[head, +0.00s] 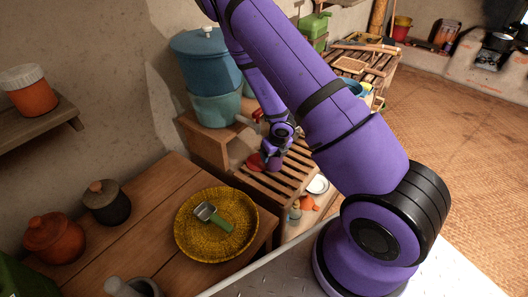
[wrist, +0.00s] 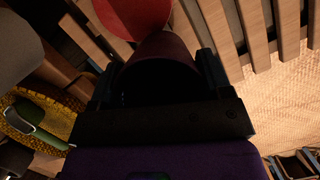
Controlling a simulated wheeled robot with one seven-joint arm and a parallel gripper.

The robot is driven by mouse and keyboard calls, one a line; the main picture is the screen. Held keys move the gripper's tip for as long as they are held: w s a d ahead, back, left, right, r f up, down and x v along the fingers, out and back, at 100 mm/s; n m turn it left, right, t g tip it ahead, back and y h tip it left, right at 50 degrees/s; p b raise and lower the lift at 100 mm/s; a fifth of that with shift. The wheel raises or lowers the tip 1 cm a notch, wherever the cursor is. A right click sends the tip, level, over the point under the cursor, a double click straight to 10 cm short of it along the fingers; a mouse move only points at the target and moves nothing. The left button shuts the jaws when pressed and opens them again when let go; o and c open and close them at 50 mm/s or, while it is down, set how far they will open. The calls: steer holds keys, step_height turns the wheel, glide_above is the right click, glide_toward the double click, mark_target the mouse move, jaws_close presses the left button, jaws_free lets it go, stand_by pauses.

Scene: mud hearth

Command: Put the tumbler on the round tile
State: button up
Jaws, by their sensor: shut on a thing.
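In the wrist view my gripper (wrist: 160,85) is shut on the tumbler (wrist: 165,50), a dark maroon cylinder in shadow between the fingers. The round tile (wrist: 132,14) is a flat red disc just beyond the tumbler, cut off by the top edge. In the head view the red tile (head: 255,162) lies on the slatted wooden rack, partly behind my gripper (head: 272,158). The tumbler is hard to make out there. I cannot tell whether it touches the rack or overlaps the tile.
A blue water container (head: 205,60) with a red tap stands behind the rack (head: 285,185). On the nearer wooden table (head: 150,235) are a yellow woven tray (head: 185,240) with a green-handled tool, and lidded pots. Woven floor (head: 460,130) lies open at right.

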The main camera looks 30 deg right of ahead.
steer(key=shift+w+a, duration=0.2)
steer(key=shift+w, duration=0.25)
steer(key=w, duration=0.1)
steer(key=w+a, duration=0.1)
steer(key=w, duration=0.1)
steer(key=shift+w+a, duration=0.15)
steer(key=shift+f, duration=0.7)
steer(key=shift+f, duration=0.15)
steer(key=o, duration=0.9)
